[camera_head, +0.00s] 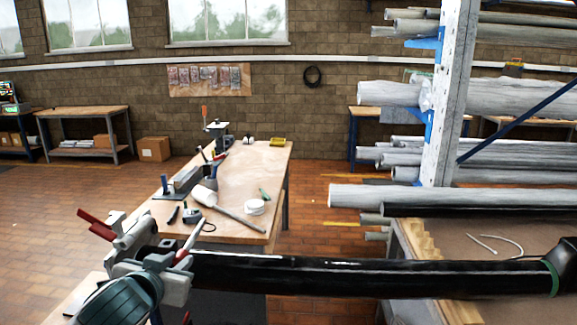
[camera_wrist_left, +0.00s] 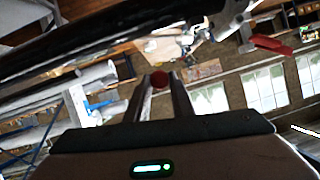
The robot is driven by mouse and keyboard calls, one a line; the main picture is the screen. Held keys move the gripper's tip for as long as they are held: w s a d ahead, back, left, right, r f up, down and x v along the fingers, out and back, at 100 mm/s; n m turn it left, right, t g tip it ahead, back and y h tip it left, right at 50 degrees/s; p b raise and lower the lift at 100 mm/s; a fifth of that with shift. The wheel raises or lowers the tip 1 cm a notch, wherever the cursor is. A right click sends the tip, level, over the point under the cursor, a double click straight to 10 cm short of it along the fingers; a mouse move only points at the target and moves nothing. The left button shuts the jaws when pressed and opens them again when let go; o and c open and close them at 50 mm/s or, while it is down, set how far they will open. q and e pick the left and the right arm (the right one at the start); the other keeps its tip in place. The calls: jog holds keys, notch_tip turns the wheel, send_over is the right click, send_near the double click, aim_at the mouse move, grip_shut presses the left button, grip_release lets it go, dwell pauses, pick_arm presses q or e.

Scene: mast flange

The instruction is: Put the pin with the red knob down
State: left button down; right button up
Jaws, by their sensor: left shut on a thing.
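The pin's shaft is hidden. I cannot make out this gripper clearly in the head view. In the head view, a long black mast (camera_head: 300,273) lies across the foreground, held near its left end by a grey clamp (camera_head: 135,240) with red handles. A dark green ribbed round part (camera_head: 118,302) sits in front of the clamp. The mast also crosses the top of the left wrist view (camera_wrist_left: 80,37). My right gripper is not in view.
A rack of grey tubes (camera_head: 440,197) stands at right. Brick-coloured floor (camera_head: 310,235) lies open between them.

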pick_arm(q)
jog(key=shift+s+d+r, duration=0.35)
jog(key=shift+d+r, duration=0.35)
jog(key=shift+d, duration=0.1)
jog(key=shift+s+d+r, duration=0.35)
jog(key=shift+d+r, duration=0.3)
jog(key=shift+d, duration=0.15)
jog(key=shift+d, duration=0.1)
